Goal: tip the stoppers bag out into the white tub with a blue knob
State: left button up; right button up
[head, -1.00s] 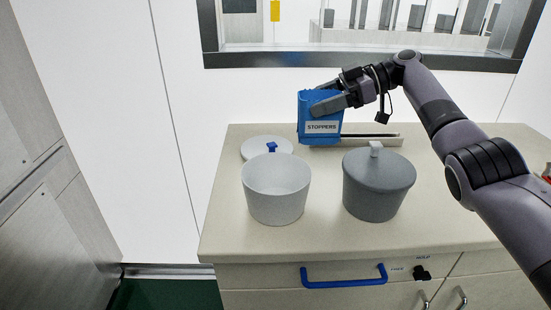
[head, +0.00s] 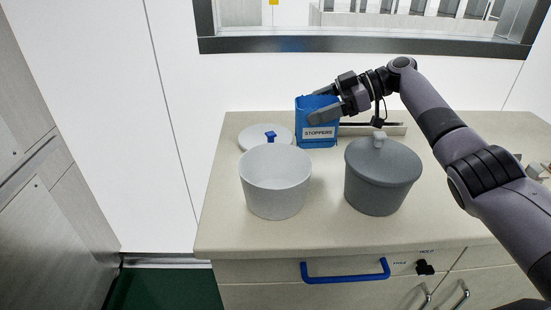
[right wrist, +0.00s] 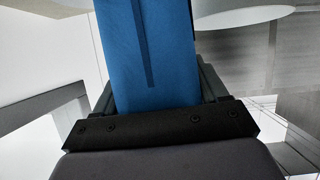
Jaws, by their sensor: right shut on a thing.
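The blue stoppers bag (head: 318,133), with a white STOPPERS label, is upright behind and to the right of the white tub (head: 275,182). My right gripper (head: 325,103) is shut on the bag near its top. The bag also fills the middle of the right wrist view (right wrist: 148,55). I cannot tell whether its base touches the counter. The white tub stands open on the counter. A white lid with a blue knob (head: 266,137) lies flat behind the tub. My left gripper is not in view.
A grey tub with its lid on (head: 383,175) stands right of the white tub. A pale rail (head: 393,128) lies at the back of the counter (head: 225,225). A blue drawer handle (head: 345,272) is at the front. The counter's left front is clear.

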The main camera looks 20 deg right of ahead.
aim_at(311, 111)
jog(key=shift+s+a+r+n+t+h, duration=0.2)
jog(key=shift+s+a+n+t+h, duration=0.1)
jog(key=shift+s+a+n+h, duration=0.35)
jog(key=shift+s+a+f+n+h+p, duration=0.2)
jog(key=shift+s+a+n+h+p, duration=0.15)
jog(key=shift+s+a, duration=0.1)
jog(key=shift+s+a+r+n+t+h, duration=0.3)
jog(key=shift+s+a+r+t+h, duration=0.1)
jog(key=shift+s+a+t, duration=0.15)
jog(key=shift+s+a+r+n+t+h, duration=0.35)
jog(key=shift+s+a+n+t+h, duration=0.15)
jog(key=shift+a+n, duration=0.05)
jog(key=shift+s+a+r+n+t+h, duration=0.3)
jog(key=shift+s+a+n+t+h, duration=0.15)
jog(key=shift+a+n+h, duration=0.1)
jog(key=shift+f+b, duration=0.1)
jog(key=shift+b, duration=0.3)
